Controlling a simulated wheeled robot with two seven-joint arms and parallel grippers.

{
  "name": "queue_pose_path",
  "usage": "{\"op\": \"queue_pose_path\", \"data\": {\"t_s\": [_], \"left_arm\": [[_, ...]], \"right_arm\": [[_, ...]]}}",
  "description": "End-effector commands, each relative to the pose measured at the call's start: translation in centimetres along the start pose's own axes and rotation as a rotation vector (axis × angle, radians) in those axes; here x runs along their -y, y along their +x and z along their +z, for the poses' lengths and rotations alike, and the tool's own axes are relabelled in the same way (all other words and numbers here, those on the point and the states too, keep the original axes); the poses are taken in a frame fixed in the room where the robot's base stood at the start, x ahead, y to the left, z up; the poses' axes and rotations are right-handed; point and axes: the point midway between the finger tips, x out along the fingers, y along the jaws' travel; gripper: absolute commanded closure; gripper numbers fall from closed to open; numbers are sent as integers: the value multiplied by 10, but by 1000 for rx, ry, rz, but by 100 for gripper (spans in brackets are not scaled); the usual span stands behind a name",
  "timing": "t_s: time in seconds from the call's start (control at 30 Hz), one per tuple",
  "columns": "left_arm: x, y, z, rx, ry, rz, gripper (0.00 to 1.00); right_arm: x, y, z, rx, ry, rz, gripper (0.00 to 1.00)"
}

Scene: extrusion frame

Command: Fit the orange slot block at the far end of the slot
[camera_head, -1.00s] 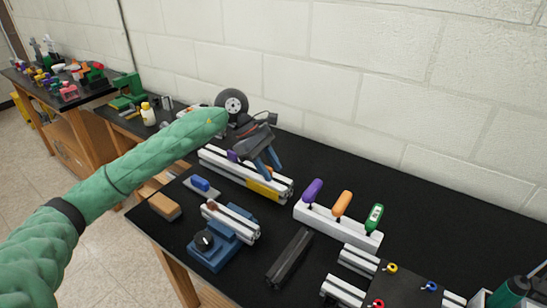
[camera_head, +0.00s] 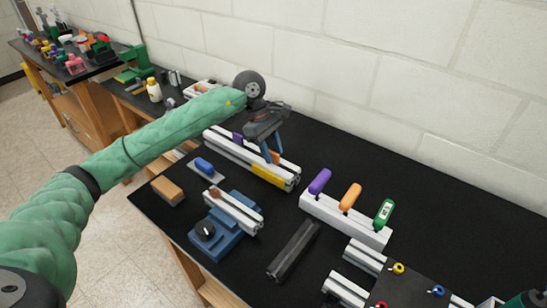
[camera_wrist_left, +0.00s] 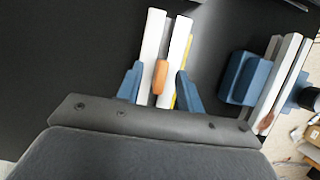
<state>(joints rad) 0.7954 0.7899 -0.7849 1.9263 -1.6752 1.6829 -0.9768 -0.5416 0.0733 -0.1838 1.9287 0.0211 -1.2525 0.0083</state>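The orange slot block (camera_wrist_left: 160,77) sits at the slot line between two pale rails (camera_wrist_left: 150,45) in the left wrist view. A small part of the block (camera_head: 275,157) shows between my fingers in the head view, near the right end of the long extrusion (camera_head: 225,147). My left gripper (camera_head: 272,158) is over that extrusion. Its blue fingers stand on either side of the orange block, with gaps between them and it in the left wrist view (camera_wrist_left: 160,85). A purple block (camera_head: 238,137) is farther left on the extrusion, partly hidden.
A white holder (camera_head: 345,220) with purple, orange and green handles stands to the right. A blue vise (camera_head: 225,240) holds a short extrusion in front. A dark bar (camera_head: 293,250) lies beside it. A blue block (camera_head: 204,164) and a tan block (camera_head: 168,190) lie left.

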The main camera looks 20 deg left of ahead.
Motion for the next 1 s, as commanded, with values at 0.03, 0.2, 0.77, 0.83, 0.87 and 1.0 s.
{"op": "queue_pose_path", "data": {"t_s": [0.03, 0.2, 0.77, 0.83, 0.87, 1.0], "left_arm": [[0, 5, 0, 1, 0, -1, 63], [0, 13, 0, 0, 0, 1, 63], [0, 12, 0, 0, 0, 1, 100], [0, 12, 0, 0, 0, 1, 100], [0, 12, 0, 0, 0, 1, 100], [0, 6, 2, 0, 0, 2, 100]], "right_arm": [[0, 2, 1, 0, 0, 0, 64], [0, 4, 2, 1, 0, 0, 64], [1, 4, 4, 4, 1, -1, 64], [1, 4, 4, 5, 0, -1, 64], [1, 4, 4, 5, 0, -1, 64], [1, 4, 4, 6, 0, -1, 64]]}}
